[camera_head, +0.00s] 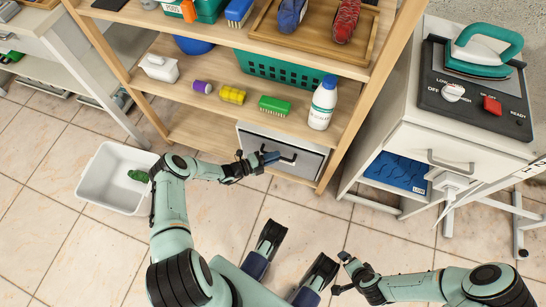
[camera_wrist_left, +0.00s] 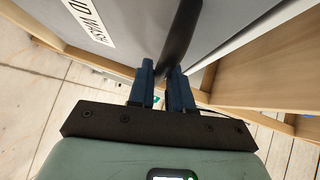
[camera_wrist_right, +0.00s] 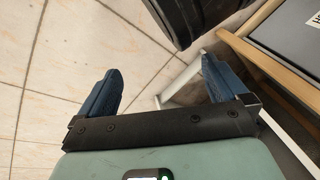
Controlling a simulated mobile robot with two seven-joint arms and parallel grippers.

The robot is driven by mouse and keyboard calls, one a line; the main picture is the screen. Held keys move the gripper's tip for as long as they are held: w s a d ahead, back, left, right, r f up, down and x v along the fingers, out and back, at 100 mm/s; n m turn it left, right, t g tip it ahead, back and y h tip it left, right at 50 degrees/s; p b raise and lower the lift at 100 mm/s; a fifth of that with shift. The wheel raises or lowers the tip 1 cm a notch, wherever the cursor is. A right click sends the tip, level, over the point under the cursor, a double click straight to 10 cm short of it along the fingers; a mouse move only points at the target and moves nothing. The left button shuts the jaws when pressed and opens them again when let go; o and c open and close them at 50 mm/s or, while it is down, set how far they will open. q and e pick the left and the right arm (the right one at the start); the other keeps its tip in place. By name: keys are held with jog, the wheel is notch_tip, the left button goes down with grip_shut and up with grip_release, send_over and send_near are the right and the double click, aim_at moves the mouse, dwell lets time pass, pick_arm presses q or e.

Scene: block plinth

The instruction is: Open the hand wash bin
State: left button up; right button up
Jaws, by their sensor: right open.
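The hand wash bin (camera_head: 312,160) is a grey-fronted box in the lowest level of the wooden shelf, with a dark bar handle (camera_wrist_left: 182,35) across its front. Its front and part of a label ending in "WASH" (camera_wrist_left: 88,18) fill the top of the left wrist view. My left gripper (camera_head: 268,157) is at the bin's front, its blue fingers (camera_wrist_left: 162,82) close together with the handle between them. The gripper and arm hide part of the front. My right gripper (camera_head: 340,273) is open and empty, low over the floor, fingers wide apart in its wrist view (camera_wrist_right: 160,85).
The wooden shelf (camera_head: 230,75) holds a white bottle (camera_head: 323,102), a green brush (camera_head: 274,106) and a green basket (camera_head: 285,70). A white tub (camera_head: 105,175) stands on the floor at left. A white cabinet (camera_head: 450,145) with an iron stands right. Tiled floor before the shelf is clear.

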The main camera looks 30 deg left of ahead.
pick_arm(q)
grip_shut()
jog(key=s+d+p, duration=0.2)
jog(key=s, duration=0.8)
jog(key=s+d+p, duration=0.2)
jog(key=s, duration=0.7)
jog(key=shift+s+d+p, duration=0.3)
jog(key=shift+s, duration=0.05)
pick_arm(e)
jog(key=s+a+r+g+y, duration=0.1)
jog(key=s+a+r, duration=0.2)
jog(key=s+r, duration=0.1)
jog(key=shift+r, duration=0.85)
jog(key=shift+a, duration=0.1)
pick_arm(q)
jog(key=o, duration=0.6)
grip_release()
jog(key=shift+c, duration=0.2)
jog(key=shift+s, duration=0.1)
